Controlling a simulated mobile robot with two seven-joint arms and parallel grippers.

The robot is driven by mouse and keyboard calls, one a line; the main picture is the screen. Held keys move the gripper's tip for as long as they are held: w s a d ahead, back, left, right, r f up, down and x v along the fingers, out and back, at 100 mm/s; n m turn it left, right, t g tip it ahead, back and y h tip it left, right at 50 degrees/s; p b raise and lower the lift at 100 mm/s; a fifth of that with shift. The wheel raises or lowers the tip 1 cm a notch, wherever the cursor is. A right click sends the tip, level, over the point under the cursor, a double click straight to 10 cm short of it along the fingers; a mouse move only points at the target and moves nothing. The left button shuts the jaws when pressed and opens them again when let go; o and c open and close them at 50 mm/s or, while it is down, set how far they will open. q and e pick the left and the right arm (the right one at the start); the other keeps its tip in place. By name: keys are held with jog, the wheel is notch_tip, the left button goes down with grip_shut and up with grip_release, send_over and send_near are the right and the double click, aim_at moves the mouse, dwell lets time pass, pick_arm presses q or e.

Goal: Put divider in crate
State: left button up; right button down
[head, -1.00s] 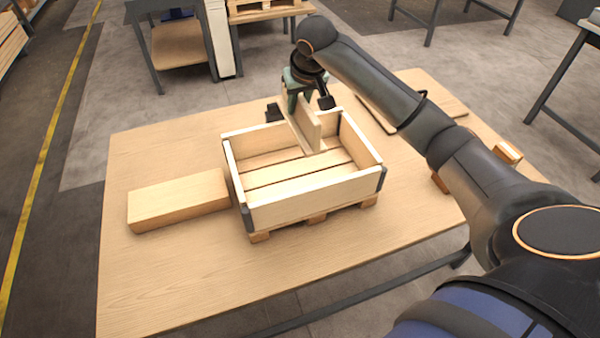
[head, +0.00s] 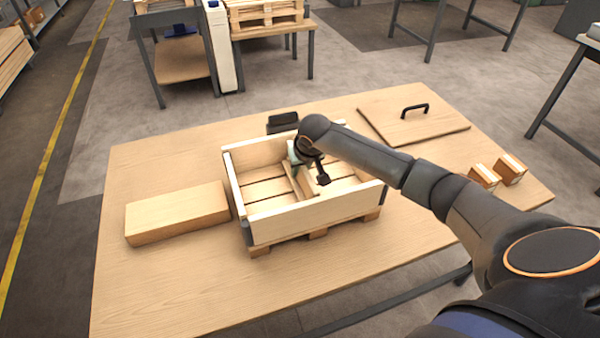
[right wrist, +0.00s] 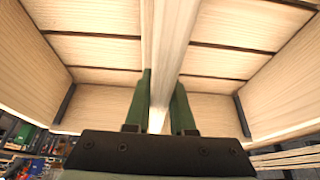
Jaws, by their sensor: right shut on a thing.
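The open wooden crate (head: 315,216) stands on low wooden feet in the middle of the table. The divider (head: 303,184), a pale wooden board, stands upright on edge inside the crate, between its side walls. My right gripper (head: 296,156) reaches into the crate from above and is shut on the divider. In the right wrist view the green fingers (right wrist: 160,98) sit on both sides of the divider (right wrist: 172,45), with floor slats visible left and right of it. I cannot tell whether its lower edge touches the floor. My left gripper is not in view.
A wooden block (head: 178,211) lies left of the crate. A small black object (head: 283,122) is behind it. A flat wooden lid (head: 390,125) with a black handle lies at the back right. Two small blocks (head: 484,177) (head: 511,168) are at the right. The table's front is clear.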

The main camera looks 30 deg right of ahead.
jog(key=shift+f, duration=0.4)
jog(key=c, duration=0.8)
grip_release()
jog(key=shift+f, duration=0.2)
jog(key=shift+o, duration=0.2)
jog(key=p+v, duration=0.2)
jog(key=v, duration=1)
jog(key=shift+r, duration=0.2)
